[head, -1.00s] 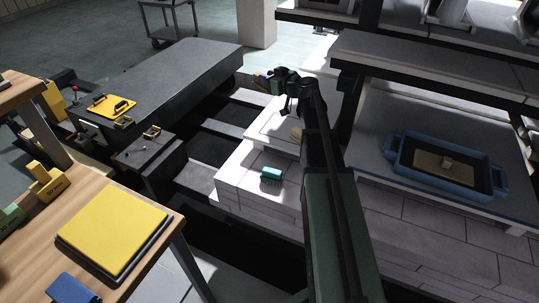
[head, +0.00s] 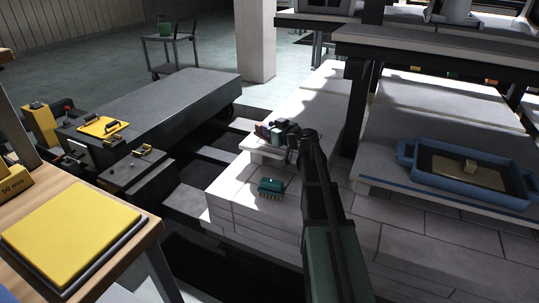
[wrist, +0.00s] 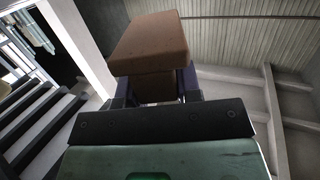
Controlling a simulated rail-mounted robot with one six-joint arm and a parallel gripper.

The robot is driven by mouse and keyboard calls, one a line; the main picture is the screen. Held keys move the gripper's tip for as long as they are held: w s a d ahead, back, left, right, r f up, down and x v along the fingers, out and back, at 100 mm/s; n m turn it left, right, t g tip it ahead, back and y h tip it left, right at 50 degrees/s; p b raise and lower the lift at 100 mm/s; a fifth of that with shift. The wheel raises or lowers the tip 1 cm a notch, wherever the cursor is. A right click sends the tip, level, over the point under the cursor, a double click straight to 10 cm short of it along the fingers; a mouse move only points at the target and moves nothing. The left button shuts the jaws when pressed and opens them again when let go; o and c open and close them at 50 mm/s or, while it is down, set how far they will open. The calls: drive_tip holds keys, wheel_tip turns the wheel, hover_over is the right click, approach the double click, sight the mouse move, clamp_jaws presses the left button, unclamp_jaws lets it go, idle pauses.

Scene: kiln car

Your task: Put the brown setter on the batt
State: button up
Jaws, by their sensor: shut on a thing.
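The brown setter (wrist: 150,42) is a block with rounded edges, held between the fingers of my gripper (wrist: 152,88) in the wrist view. In the head view my gripper (head: 268,131) is at the end of the outstretched arm, over or beside a pale raised slab (head: 257,150) on the white brick deck. This slab may be the batt; I cannot be sure. The setter is small and dark there, and I cannot tell whether it touches the slab. My arm hides part of the slab's right side.
A teal brush (head: 270,187) lies on the white deck (head: 240,195) in front of the slab. A blue tray (head: 405,160) with a small tan block stands at right, under a dark-edged shelf (head: 440,50). A yellow slab (head: 70,225) lies on the left table.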

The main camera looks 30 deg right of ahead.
wheel_tip(320, 180, down, 4)
drive_tip(key=b, duration=0.4)
drive_tip(key=shift+f, duration=0.25)
drive_tip(key=shift+r, duration=0.3)
drive_tip(key=shift+f, duration=0.2)
drive_tip(key=o, duration=1)
drive_tip(key=shift+r, duration=0.2)
drive_tip(key=p+v, duration=0.2)
drive_tip(key=v, duration=1)
drive_tip(key=shift+s, duration=0.1)
